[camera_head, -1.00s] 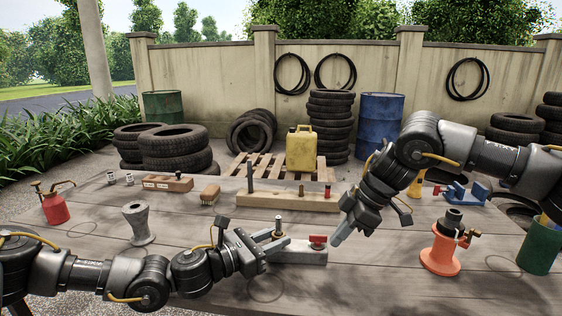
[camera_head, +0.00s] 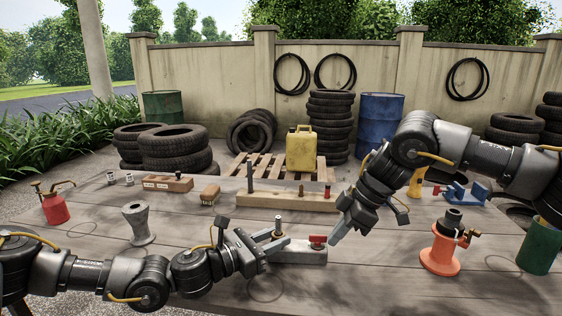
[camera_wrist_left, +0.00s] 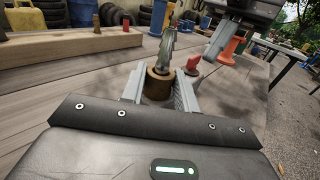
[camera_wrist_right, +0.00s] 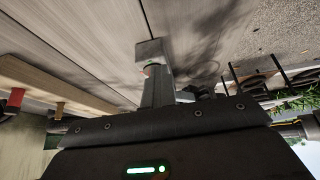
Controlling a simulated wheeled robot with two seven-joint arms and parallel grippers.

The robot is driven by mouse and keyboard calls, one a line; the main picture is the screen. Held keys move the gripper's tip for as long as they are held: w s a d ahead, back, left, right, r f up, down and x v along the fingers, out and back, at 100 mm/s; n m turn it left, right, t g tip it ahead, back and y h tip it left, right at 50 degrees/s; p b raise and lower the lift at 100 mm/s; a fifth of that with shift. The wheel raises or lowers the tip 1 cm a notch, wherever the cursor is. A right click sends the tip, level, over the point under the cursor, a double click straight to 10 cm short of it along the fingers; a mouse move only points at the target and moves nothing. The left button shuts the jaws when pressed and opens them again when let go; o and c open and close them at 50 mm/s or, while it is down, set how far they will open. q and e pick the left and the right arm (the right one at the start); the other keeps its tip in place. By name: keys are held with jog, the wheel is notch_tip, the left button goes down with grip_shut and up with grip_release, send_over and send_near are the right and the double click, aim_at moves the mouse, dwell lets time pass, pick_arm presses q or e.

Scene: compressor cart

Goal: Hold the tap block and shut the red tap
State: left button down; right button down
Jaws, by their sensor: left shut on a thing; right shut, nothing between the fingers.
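The tap block is a low grey block (camera_head: 305,254) at the front middle of the table. The red tap (camera_head: 318,240) sits on its right end and also shows in the left wrist view (camera_wrist_left: 193,64). My left gripper (camera_head: 277,243) is shut on the block's upright brass fitting (camera_wrist_left: 158,85), one finger on each side of it. My right gripper (camera_head: 334,240) is shut and empty, its fingertips low, just right of the red tap. Whether the fingertips touch the tap is unclear. In the right wrist view, the fingers (camera_wrist_right: 157,85) partly hide what lies beyond them.
A wooden beam (camera_head: 270,200) with pegs lies behind the block. An orange stand (camera_head: 440,258) with a small tap is to the right, a grey flared stand (camera_head: 139,224) and red oil can (camera_head: 55,207) to the left. The front table boards are mostly free.

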jog(key=shift+w+a, duration=0.1)
jog(key=shift+a, duration=0.05)
jog(key=shift+w, duration=0.35)
jog(key=shift+w+d, duration=0.2)
jog(key=shift+w, duration=0.3)
jog(key=shift+w+a, duration=0.1)
jog(key=shift+w, duration=0.2)
dwell(0.5)
jog(key=shift+d, duration=0.45)
notch_tip(320, 180, up, 6)
dwell(0.5)
